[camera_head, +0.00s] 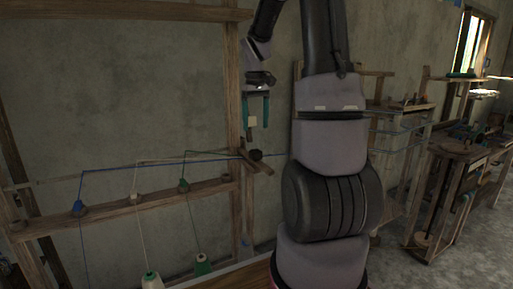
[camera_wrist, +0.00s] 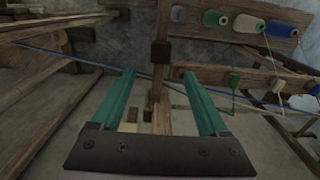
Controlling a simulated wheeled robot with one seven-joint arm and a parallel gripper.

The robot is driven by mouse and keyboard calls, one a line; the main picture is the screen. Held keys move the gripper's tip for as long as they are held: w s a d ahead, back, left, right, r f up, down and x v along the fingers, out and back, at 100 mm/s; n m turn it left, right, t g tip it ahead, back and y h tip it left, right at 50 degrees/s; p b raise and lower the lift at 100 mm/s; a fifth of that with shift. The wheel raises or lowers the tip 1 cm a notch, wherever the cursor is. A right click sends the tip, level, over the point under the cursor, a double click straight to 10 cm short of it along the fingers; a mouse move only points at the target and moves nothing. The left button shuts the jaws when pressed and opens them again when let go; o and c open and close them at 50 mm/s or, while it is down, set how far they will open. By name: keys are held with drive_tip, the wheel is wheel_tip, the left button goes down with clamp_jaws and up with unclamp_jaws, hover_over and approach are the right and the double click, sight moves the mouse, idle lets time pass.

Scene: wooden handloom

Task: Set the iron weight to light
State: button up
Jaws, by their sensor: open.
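My gripper (camera_head: 255,126) has two teal fingers, which stand apart with nothing clearly held between them. It is above a short wooden lever (camera_head: 261,166) on the loom's upright post. A small dark weight (camera_head: 256,155) sits at the lever, below the fingertips and apart from them. In the wrist view, a dark block (camera_wrist: 159,52), apparently the same weight, is on a narrow wooden bar (camera_wrist: 163,20) just beyond the open fingertips (camera_wrist: 159,74). Any light or heavy marking is too small to read.
A pale block (camera_head: 252,121) shows between the fingers in the head view; its depth is unclear. A blue thread (camera_head: 130,168) runs across the frame near the lever. Thread cones (camera_head: 203,264) stand lower left. A wooden beam (camera_head: 130,205) extends left from the post.

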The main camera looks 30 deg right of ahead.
sight(255, 150)
wheel_tip(255, 150, down, 10)
drive_tip(key=shift+r, duration=0.1)
idle(0.4)
clamp_jaws()
idle(1.2)
